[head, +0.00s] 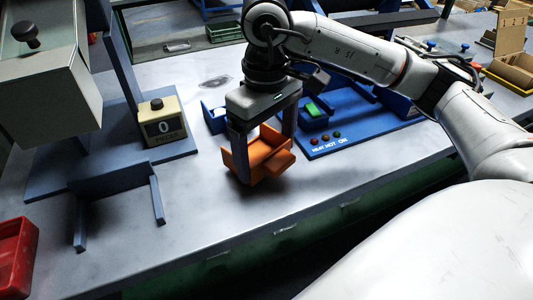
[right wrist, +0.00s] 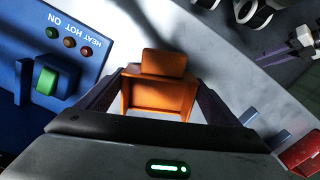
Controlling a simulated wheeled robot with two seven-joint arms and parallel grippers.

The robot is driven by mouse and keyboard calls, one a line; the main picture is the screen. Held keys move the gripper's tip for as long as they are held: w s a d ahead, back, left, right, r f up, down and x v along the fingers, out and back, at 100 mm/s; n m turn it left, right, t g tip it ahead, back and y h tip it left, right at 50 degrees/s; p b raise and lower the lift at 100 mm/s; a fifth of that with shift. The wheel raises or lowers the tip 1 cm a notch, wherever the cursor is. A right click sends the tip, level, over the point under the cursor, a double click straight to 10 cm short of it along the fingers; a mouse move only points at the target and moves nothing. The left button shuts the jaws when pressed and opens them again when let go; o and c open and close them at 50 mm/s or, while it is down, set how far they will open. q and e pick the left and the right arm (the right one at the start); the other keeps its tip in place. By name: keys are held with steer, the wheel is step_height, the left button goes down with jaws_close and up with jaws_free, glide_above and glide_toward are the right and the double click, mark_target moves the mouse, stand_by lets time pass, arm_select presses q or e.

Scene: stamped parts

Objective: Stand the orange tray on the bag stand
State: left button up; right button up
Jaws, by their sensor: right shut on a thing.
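The orange tray (head: 266,150) is an open-sided box shape in the middle of the head view. My right gripper (head: 264,157) is shut on it, with one finger on each side. The tray also shows between the fingers in the right wrist view (right wrist: 160,95). It is low over the grey table, with a dark shadow under it; I cannot tell whether it touches. A blue-grey stand (head: 110,178) with two prongs is at the left, apart from the tray; it may be the bag stand.
A counter box (head: 163,125) reading 0 sits on the blue-grey base. A blue heater panel (head: 350,138) with a green switch and lamps is just right of the tray. A red bin (head: 16,255) is at the lower left. The table between tray and stand is clear.

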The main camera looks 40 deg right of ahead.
steer(key=shift+f, duration=0.5)
steer(key=shift+f+b, duration=0.25)
steer(key=shift+b, duration=0.05)
steer(key=o, duration=1.2)
steer(key=shift+r, duration=0.1)
